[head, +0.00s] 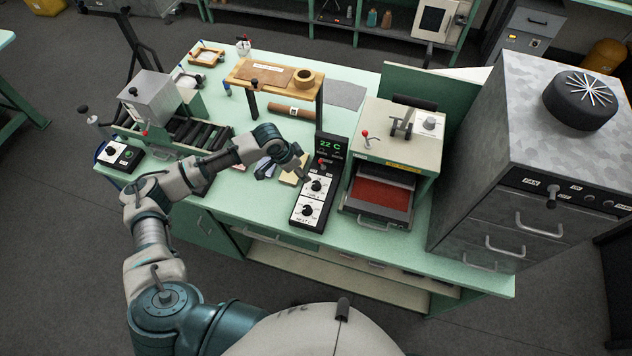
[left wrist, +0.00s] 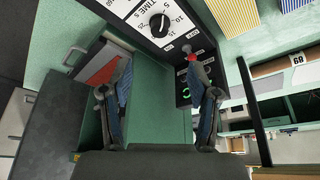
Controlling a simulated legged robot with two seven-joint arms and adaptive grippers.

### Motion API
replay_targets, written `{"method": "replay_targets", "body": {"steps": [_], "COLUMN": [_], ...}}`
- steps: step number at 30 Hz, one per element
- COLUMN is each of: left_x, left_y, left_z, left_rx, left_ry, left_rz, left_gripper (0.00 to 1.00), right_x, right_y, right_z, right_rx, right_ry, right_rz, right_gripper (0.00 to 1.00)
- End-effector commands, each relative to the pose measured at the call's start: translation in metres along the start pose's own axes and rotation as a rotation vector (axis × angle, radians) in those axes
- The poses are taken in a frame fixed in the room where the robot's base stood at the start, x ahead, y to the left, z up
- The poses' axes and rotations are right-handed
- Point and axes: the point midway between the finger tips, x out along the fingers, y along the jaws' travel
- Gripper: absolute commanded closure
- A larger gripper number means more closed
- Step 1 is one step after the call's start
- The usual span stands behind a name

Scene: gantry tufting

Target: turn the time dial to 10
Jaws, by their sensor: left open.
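The time dial (left wrist: 159,26) is a black round knob on a white numbered face marked "TIME S", seen in the left wrist view. Its white mark is too small to read against the numbers. In the head view, the time dial (head: 317,186) is the upper of two knobs on a black control box (head: 328,150). My left gripper (head: 303,169) is open and empty, just up and left of this dial. In the left wrist view my left gripper (left wrist: 160,64) has its fingers apart, with the dial beyond the tips and not touched. My right gripper is not in view.
The lower dial (head: 307,210) sits below. A red-tipped switch (left wrist: 187,50) is near the right finger in the wrist view. A press with a red pad (head: 382,194) stands right of the box. A wooden stand (head: 276,75) and a roller unit (head: 180,128) stand to the left.

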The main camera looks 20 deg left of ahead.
Motion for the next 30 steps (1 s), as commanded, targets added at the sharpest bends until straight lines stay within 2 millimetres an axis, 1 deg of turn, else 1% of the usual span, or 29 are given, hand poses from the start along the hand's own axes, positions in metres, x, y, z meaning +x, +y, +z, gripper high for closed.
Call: {"method": "replay_targets", "body": {"steps": [1,3,8,12,15,18,21,25,29,30], "left_x": [0.012,0.029,0.068,0.097,0.112,0.122,0.127,0.129,0.128,0.128], "left_y": [0.002,0.002,0.004,0.006,0.006,0.005,0.003,0.002,0.001,0.001], "left_z": [-0.001,-0.002,-0.003,-0.006,-0.006,-0.005,-0.003,-0.001,0.000,0.000], "left_rx": [0.000,-0.001,0.001,0.003,0.002,0.003,0.001,0.001,0.001,0.001], "left_ry": [-0.002,-0.003,-0.005,-0.005,-0.005,-0.003,-0.001,0.000,0.001,0.001], "left_rz": [0.003,0.001,-0.001,-0.004,-0.004,-0.004,-0.003,-0.003,-0.002,-0.002], "left_gripper": [0.39,0.39,0.39,0.39,0.39,0.39,0.39,0.39,0.39,0.44], "right_x": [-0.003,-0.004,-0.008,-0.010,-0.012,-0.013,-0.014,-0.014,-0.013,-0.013], "right_y": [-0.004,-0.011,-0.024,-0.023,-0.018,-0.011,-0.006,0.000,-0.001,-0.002], "right_z": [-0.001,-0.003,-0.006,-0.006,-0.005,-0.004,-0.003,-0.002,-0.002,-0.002], "right_rx": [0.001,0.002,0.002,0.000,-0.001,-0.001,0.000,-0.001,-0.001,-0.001], "right_ry": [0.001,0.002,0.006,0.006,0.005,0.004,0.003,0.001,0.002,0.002], "right_rz": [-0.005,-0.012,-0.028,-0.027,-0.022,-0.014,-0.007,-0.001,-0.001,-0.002], "right_gripper": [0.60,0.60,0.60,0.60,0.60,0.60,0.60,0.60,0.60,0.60]}}
